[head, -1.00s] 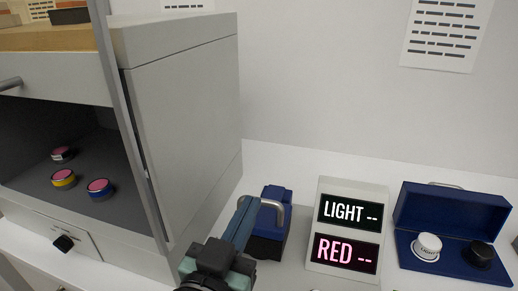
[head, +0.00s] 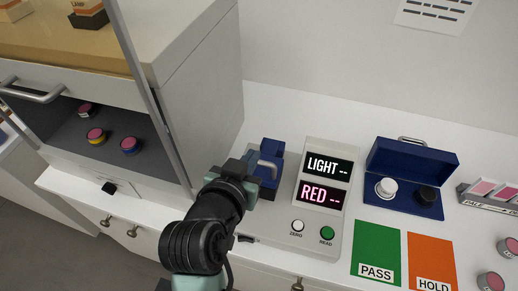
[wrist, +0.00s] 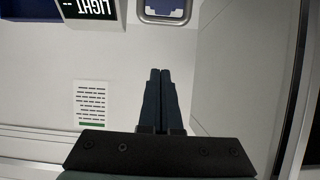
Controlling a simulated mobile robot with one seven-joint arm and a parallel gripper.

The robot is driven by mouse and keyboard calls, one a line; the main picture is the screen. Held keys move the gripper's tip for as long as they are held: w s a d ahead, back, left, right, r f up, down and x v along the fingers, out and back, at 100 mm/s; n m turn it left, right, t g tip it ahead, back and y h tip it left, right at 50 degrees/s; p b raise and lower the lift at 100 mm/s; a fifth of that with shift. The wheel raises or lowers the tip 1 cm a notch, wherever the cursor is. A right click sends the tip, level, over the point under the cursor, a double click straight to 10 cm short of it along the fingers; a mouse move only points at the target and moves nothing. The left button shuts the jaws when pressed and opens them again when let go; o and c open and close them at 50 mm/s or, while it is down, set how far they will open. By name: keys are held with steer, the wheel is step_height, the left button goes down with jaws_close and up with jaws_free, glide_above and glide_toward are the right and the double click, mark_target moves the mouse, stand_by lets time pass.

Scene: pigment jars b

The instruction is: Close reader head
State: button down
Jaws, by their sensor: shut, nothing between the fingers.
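The reader's blue head (head: 272,150) stands at the left of the reader body (head: 318,228), with a silver handle (head: 270,168) on its front. In the wrist view the handle (wrist: 165,19) frames a patch of blue at the top edge. My gripper (head: 249,158) is just left of the head in the head view, and its tips are partly hidden by my own wrist. In the wrist view my gripper (wrist: 160,71) is shut and empty, its fingertips below the handle in the picture and apart from it.
The display (head: 325,178) reads LIGHT and RED with dashes. ZERO (head: 297,226) and READ (head: 327,233) buttons sit below. A grey cabinet (head: 205,100) stands close at left. An open blue case (head: 410,165) and green PASS (head: 376,250) and orange HOLD (head: 430,262) mats lie right.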

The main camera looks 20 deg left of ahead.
steer(key=p, duration=0.2)
glide_above(260, 162)
steer(key=w, duration=0.2)
step_height(260, 162, down, 4)
steer(key=shift+s+f+p, duration=0.7)
steer(key=shift+s+f, duration=0.25)
steer(key=shift+f, duration=0.15)
steer(key=shift+s+f, duration=0.3)
steer(key=shift+s, duration=0.05)
steer(key=shift+f, duration=0.1)
